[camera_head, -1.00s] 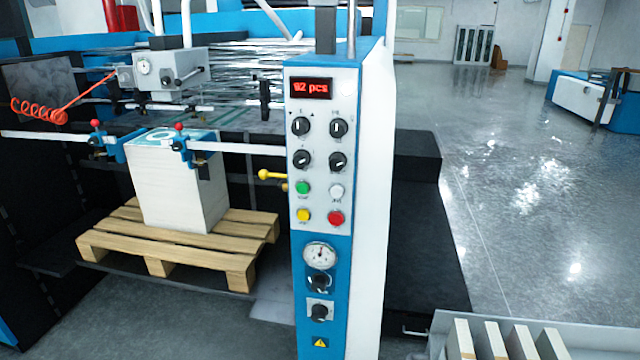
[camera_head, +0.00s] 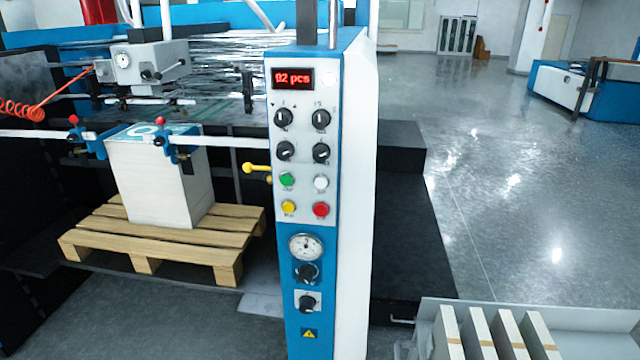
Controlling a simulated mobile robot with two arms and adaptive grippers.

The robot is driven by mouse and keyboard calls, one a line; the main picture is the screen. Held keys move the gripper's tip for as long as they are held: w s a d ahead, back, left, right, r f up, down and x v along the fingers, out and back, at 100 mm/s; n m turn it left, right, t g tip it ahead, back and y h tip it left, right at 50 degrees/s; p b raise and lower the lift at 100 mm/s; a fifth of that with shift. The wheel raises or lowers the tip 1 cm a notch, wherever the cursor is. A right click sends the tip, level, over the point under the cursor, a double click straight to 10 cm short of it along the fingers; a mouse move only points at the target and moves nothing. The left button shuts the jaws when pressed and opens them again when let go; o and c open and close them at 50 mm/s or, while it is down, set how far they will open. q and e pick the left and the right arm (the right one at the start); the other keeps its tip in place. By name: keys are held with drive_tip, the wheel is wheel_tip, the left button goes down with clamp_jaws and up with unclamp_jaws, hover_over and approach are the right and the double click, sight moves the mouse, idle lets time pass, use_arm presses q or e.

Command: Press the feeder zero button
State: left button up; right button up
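The feeder's control panel (camera_head: 304,150) faces me on a blue and white column near the middle of the head view. Its red display (camera_head: 293,79) reads about "92 pcs"; the first digit is blurred. Below several black knobs sit a green button (camera_head: 287,180), a white button (camera_head: 321,183), a yellow button (camera_head: 289,207) and a red button (camera_head: 321,209). The labels are too small to read, so I cannot tell which is the zero button. Neither of my grippers is in view.
A paper stack (camera_head: 150,185) stands on a wooden pallet (camera_head: 95,240) left of the column. A white tray with pale blocks (camera_head: 480,335) is at the lower right. Open floor (camera_head: 500,200) lies to the right.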

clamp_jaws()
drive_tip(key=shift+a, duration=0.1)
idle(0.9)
